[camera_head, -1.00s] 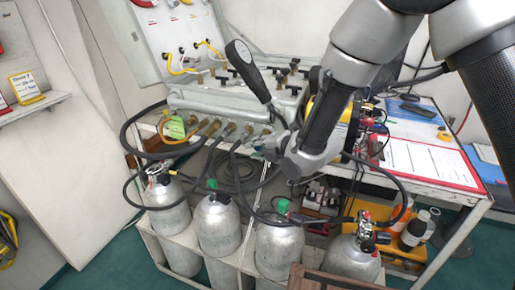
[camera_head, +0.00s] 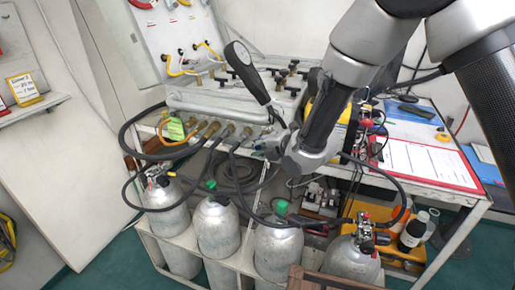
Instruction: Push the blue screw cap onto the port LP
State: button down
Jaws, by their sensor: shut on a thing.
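My gripper (camera_head: 270,146) is small and partly hidden by my wrist, at the front right of the grey air panel (camera_head: 205,100). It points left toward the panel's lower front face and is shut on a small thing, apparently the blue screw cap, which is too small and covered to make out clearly. A row of brass ports (camera_head: 213,130) runs along the panel's front, some with hoses attached. The label LP cannot be read, and the right end of the row is close to or behind my gripper. I cannot tell whether the cap touches a port.
A round gauge on a black stem (camera_head: 247,70) rises close to my wrist. Black hoses (camera_head: 133,130) loop below the panel. Several grey cylinders (camera_head: 216,228) stand in a rack in front. A red-edged clipboard (camera_head: 428,165) lies on the table at right.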

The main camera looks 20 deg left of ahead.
jog(key=shift+w, duration=0.6)
dwell(0.3)
jog(key=c, duration=1.2)
grip_release()
jog(key=shift+o, duration=0.2)
